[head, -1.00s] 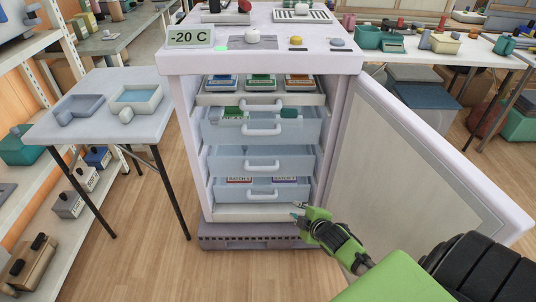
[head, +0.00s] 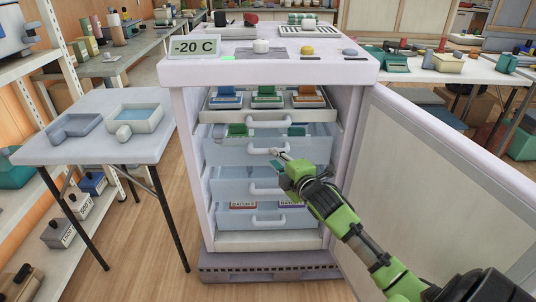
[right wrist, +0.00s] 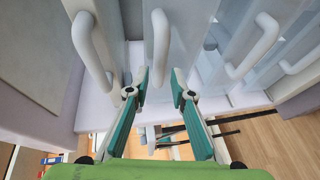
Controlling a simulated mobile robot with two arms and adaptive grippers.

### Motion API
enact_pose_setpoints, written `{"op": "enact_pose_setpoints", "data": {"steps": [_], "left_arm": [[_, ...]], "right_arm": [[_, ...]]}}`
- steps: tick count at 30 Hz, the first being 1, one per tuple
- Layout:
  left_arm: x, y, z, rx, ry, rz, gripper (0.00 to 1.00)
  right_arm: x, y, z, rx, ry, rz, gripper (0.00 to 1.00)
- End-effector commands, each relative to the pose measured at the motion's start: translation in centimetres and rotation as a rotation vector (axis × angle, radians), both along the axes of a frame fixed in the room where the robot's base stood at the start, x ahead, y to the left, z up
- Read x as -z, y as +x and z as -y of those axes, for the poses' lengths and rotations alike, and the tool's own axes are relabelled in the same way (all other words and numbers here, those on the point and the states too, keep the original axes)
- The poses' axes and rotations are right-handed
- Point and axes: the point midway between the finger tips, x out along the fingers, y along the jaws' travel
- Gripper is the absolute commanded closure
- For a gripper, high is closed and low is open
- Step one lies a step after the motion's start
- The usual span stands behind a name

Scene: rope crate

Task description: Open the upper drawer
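The white freezer cabinet (head: 187,150) stands with its door (head: 440,165) swung open to the right. Inside, a top tray (head: 225,108) holds labelled boxes and has a white handle. Below it, the upper translucent blue drawer (head: 226,152) holds green items and has a white bar handle, with more drawers under it. My right gripper (head: 281,162) is at the front of the upper drawer, just by its handle. In the right wrist view the gripper (right wrist: 160,78) is open, with the handle (right wrist: 160,45) ahead between its fingertips; contact is not clear. My left gripper is not in view.
Two lower drawers (head: 232,186) have similar handles close below. A side table (head: 90,135) with two trays stands at left. The open door bounds my right arm on the right. The floor in front of the cabinet is clear.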

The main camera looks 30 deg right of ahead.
Motion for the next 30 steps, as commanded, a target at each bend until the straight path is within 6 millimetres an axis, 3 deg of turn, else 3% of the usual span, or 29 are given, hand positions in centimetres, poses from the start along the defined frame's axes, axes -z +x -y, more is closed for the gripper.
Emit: {"op": "enact_pose_setpoints", "data": {"steps": [3, 10, 24, 27, 30], "left_arm": [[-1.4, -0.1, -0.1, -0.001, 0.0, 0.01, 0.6], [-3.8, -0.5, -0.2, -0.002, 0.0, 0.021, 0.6], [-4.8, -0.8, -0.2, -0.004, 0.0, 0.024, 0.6], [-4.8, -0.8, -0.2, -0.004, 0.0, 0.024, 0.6], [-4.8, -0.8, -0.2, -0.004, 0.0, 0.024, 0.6]], "right_arm": [[0.5, 2.2, 0.3, 0.001, 0.003, 0.002, 0.78], [1.0, 5.1, 0.7, 0.0, 0.002, 0.0, 0.78], [1.1, 6.1, 0.9, -0.001, 0.0, 0.0, 0.78], [1.2, 6.1, 0.9, -0.001, 0.001, 0.0, 1.0], [1.2, 6.1, 0.9, -0.001, 0.0, 0.0, 1.0]]}}
